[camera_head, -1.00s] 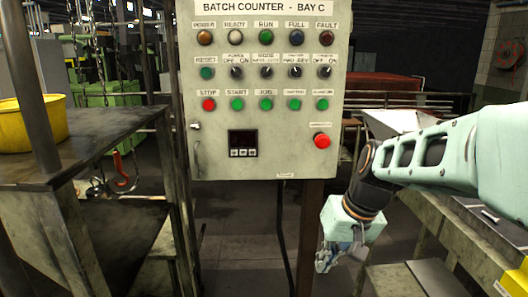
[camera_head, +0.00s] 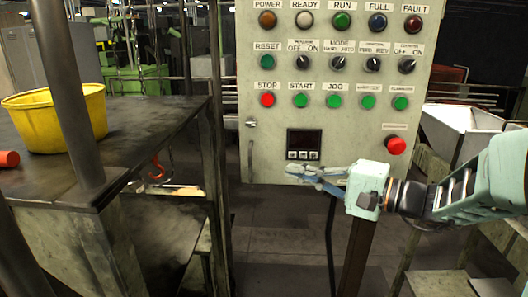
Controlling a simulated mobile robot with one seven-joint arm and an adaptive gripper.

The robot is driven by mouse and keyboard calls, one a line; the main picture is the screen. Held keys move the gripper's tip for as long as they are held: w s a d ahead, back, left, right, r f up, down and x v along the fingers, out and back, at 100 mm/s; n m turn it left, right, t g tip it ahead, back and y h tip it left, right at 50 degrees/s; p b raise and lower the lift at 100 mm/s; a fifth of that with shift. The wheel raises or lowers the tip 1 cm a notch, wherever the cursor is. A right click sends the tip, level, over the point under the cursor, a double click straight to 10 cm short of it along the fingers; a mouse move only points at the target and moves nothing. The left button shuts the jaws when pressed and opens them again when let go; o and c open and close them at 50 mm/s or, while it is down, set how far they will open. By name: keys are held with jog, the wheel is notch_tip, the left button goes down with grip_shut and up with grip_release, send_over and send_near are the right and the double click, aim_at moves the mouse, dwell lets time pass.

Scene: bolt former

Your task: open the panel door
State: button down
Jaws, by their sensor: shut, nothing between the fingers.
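The panel door (camera_head: 272,165) is the pale front of a control box with lamps, switches and buttons; it looks closed. A small latch (camera_head: 251,123) sits at its left edge, with a thin upright handle (camera_head: 251,160) below it. My gripper (camera_head: 290,172) reaches in from the right and points left, in front of the door's lower edge below the small display (camera_head: 304,145). Its fingers look shut and empty, apart from the handle and to its right. I cannot tell the gap in depth to the door.
A dark table (camera_head: 150,135) with a yellow tub (camera_head: 55,115) and a red cylinder (camera_head: 9,159) stands at the left, with upright posts. A pale hopper (camera_head: 460,132) stands at the right. Floor below the box is open apart from its post (camera_head: 358,262) and a cable.

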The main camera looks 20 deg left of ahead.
aim_at(262, 157)
jog(key=p+x, duration=0.1)
jog(key=x, duration=0.2)
jog(key=p+x, duration=0.1)
jog(key=x, duration=0.2)
jog(key=r+p+x, duration=0.1)
jog(key=x, duration=0.2)
jog(key=shift+w+a+r, duration=0.1)
jog(key=shift+w, duration=0.4)
jog(key=shift+w+a, duration=0.1)
jog(key=shift+a, duration=0.15)
